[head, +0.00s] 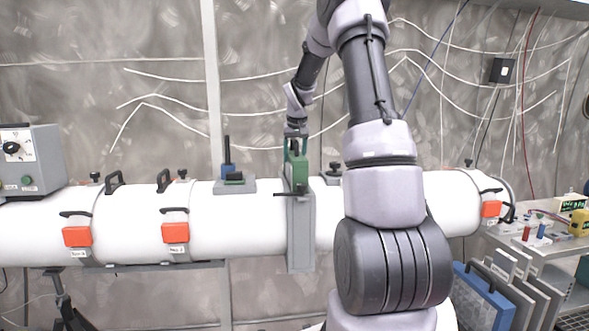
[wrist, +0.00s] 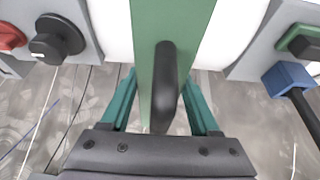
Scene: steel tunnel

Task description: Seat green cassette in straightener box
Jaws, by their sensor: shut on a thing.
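The green cassette (head: 299,173) is upright at the top of the grey straightener box (head: 301,238), a tall narrow housing across the white tube. Its lower end meets the box top in the head view; I cannot tell how deep it sits. My gripper (head: 296,148) is above it, shut on its dark handle. In the wrist view, the green cassette (wrist: 192,25) runs up through the middle, and the teal fingers of my gripper (wrist: 161,80) flank the black handle. The slot is hidden.
A grey block with a blue-and-black post (head: 228,170) stands on the tube just left of the box. Orange latches (head: 176,232) and black handles line the tube further left. A dark knob (head: 333,169) is close on the right. My arm hides the tube right of the box.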

